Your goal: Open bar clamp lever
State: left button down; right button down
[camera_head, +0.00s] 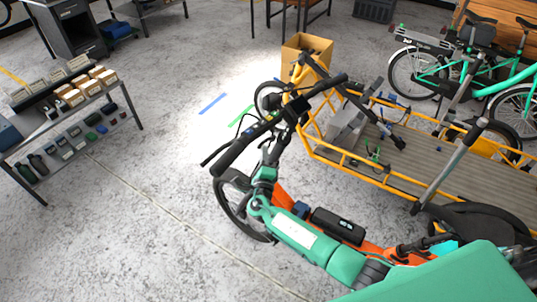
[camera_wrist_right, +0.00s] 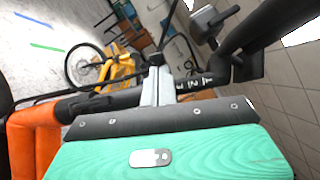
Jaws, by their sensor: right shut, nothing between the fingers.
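The near cargo bike has an orange frame (camera_head: 285,194) and a long black handlebar (camera_head: 238,152) running up to the right. My right arm comes in from the lower right. My right gripper (camera_head: 268,158) is at the handlebar stem, just below the bar. In the right wrist view my right gripper (camera_wrist_right: 157,70) has its grey fingers together and empty, close beside a black bar part (camera_wrist_right: 195,80) with white lettering. I cannot tell whether they touch it. The clamp lever cannot be made out clearly among the dark parts. My left gripper is not in view.
A yellow cargo bed with a wooden floor (camera_head: 400,160) stands behind and right of the bar. A cardboard box (camera_head: 306,45) is behind it. A shelf with small boxes (camera_head: 75,118) is at the left. Green bikes stand at the upper right.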

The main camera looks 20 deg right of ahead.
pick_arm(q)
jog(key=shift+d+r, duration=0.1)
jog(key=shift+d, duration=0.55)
pick_arm(e)
jog(key=shift+w+a+r, duration=0.3)
jog(key=shift+w+a, duration=0.3)
jog(key=shift+w, duration=0.35)
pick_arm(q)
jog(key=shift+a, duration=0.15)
